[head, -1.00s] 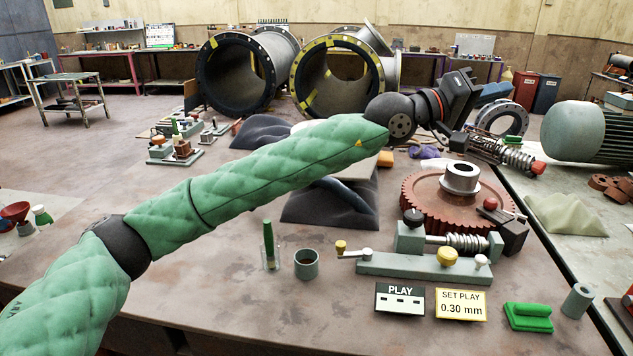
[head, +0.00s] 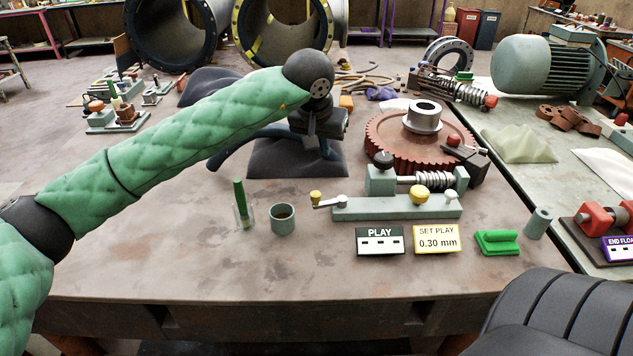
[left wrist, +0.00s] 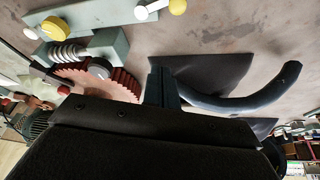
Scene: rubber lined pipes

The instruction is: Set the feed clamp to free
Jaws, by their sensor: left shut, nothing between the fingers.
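The grey-green worm fixture (head: 397,207) stands on the table beside the rust-red gear wheel (head: 385,145). It carries a crank with a yellow knob (head: 316,197), a yellow knob (head: 418,195), a white knob (head: 450,195) and a black knob (head: 383,158). A red knob (head: 453,141) tops a dark block at the gear's edge. No label shows which part is the feed clamp. My left gripper (head: 318,145) is shut and empty, over the dark mat left of the gear. The fixture also shows in the left wrist view (left wrist: 110,45), apart from the gripper. My right gripper is out of view.
A PLAY display (head: 380,240), a SET PLAY 0.30 mm sign (head: 436,238) and a green block (head: 497,242) stand in front of the fixture. A grey cup (head: 283,219) and a green-handled tool (head: 241,204) stand to its left. The table's front left is clear.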

